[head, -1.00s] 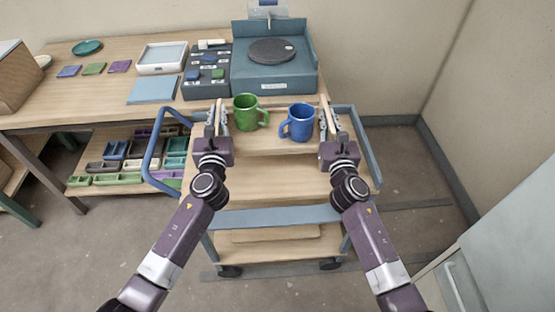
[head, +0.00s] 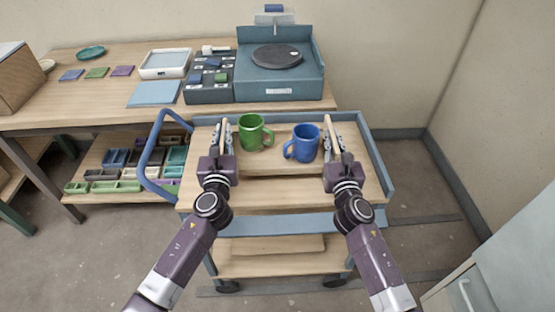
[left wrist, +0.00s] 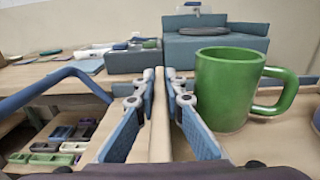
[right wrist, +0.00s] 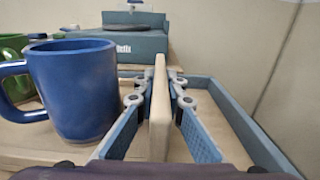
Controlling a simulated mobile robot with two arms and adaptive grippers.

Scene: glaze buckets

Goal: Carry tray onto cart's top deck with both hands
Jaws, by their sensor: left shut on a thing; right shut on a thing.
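The light wooden tray (head: 272,168) carries a green mug (head: 255,133) and a blue mug (head: 304,143), both upright. My left gripper (head: 222,138) is shut on the tray's left wall (left wrist: 160,120). My right gripper (head: 332,138) is shut on its right wall (right wrist: 160,110). The tray is over the wooden top deck (head: 280,198) of the blue-framed cart (head: 270,224), within its side rails. I cannot tell whether the tray touches the deck. The green mug stands close to my left gripper (left wrist: 158,100); the blue mug (right wrist: 80,95) stands left of my right gripper (right wrist: 160,100).
A workbench (head: 100,108) behind the cart holds a blue turntable box (head: 280,85), a dark block rack (head: 208,92) and a white tray (head: 165,62). The cart's blue handle (head: 152,150) rises at its left. A grey cabinet (head: 510,250) stands at the lower right.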

